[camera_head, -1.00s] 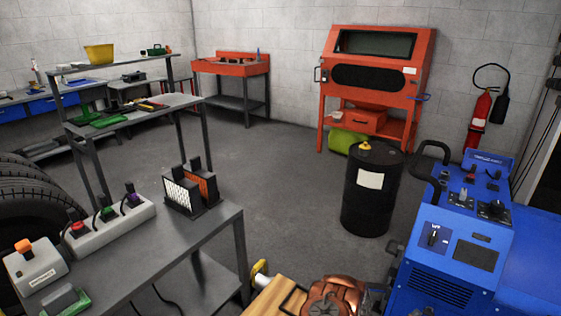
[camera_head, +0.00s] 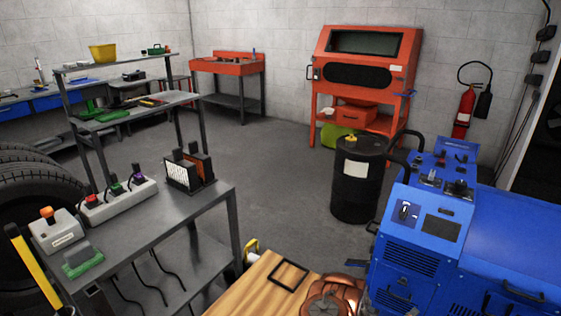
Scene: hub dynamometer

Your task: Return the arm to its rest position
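My gripper and arm cannot be clearly made out in the head camera view, so the arm's pose and the gripper's state are hidden. A copper-brown rounded part (camera_head: 330,298) shows at the bottom edge, cut off by the frame, over or beside a wooden top (camera_head: 258,287). I cannot tell what it is. A black rectangular frame (camera_head: 288,275) lies on the wooden top.
A blue machine (camera_head: 415,255) with a control panel fills the right. A black drum (camera_head: 354,195) stands behind it. A grey bench (camera_head: 140,245) with switch boxes stands at left, beside tyres (camera_head: 45,195). Open floor (camera_head: 270,195) lies between bench and drum.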

